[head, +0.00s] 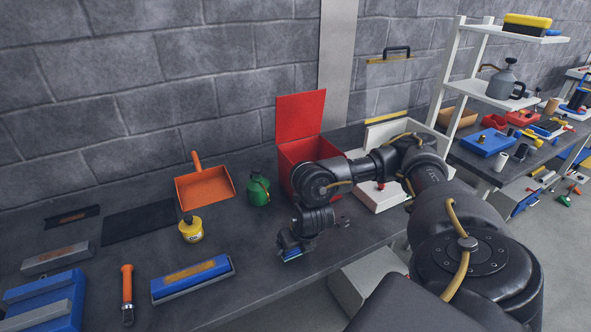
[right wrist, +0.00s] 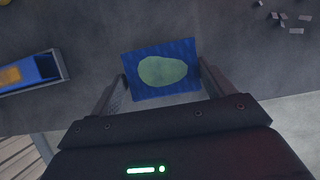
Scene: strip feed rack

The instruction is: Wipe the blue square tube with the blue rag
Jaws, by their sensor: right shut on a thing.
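The blue rag (right wrist: 185,52) shows in the right wrist view as a blue square with a pale green patch. My right gripper (right wrist: 163,85) is shut on it, one finger at each side. In the head view my right gripper (head: 291,246) is over the front part of the bench, with a bit of blue at its tips. The blue square tube (head: 212,274), with an orange-brown patch on top, lies in a grey holder to the left of the gripper, apart from it. Its end also shows in the right wrist view (right wrist: 47,68). My left gripper is out of view.
Small metal bits (right wrist: 290,17) lie near the rag. Bare bench separates rag and tube.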

